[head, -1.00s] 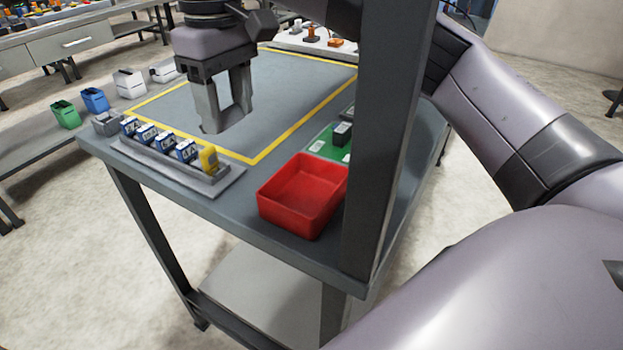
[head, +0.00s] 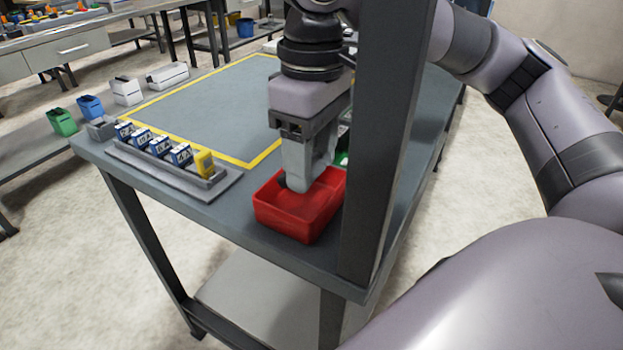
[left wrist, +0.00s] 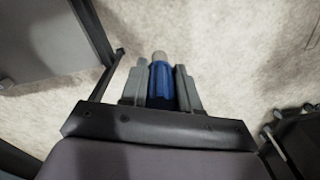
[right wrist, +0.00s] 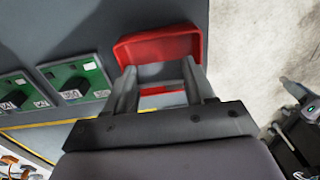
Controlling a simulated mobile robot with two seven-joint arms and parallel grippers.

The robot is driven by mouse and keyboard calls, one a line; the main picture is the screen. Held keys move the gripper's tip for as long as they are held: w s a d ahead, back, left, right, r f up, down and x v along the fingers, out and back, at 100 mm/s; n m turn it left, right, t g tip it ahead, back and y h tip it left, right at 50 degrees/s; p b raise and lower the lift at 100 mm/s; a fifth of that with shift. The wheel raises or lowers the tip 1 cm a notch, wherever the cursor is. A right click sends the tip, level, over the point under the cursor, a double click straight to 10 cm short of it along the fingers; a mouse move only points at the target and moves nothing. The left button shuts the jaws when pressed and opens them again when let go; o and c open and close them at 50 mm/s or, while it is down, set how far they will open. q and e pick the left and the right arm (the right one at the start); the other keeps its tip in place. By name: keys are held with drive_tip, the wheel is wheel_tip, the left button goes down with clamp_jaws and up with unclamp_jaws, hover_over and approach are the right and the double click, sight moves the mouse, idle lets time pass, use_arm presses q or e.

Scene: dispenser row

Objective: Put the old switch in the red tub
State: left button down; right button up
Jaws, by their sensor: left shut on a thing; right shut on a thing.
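The red tub (head: 275,224) stands at the table's front right corner. It also shows in the right wrist view (right wrist: 160,47). My right gripper (head: 307,182) points down with its fingertips in or just over the tub's opening. It is shut on a grey thing (right wrist: 163,71), apparently the old switch, mostly hidden by the fingers. I cannot tell whether that thing touches the tub floor. My left gripper (left wrist: 160,92) shows only in its wrist view. It is shut on a blue ribbed handle (left wrist: 161,82) with a pale end, above the floor.
Left of the tub is a grey rack (head: 165,168) with several blue-and-white blocks and a yellow one (head: 204,164). Green boards (right wrist: 73,78) with black switches lie beside the tub. A dark post (head: 392,150) stands in front.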

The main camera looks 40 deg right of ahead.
sight(313, 168)
drive_tip(key=shift+f, duration=1.85)
drive_tip(key=shift+f+b, duration=0.15)
drive_tip(key=shift+b, duration=0.15)
drive_tip(key=o, duration=1.1)
wheel_tip(313, 168, up, 8)
drive_tip(key=shift+f+p, duration=0.1)
drive_tip(key=shift+p, duration=0.45)
drive_tip(key=shift+d, duration=0.1)
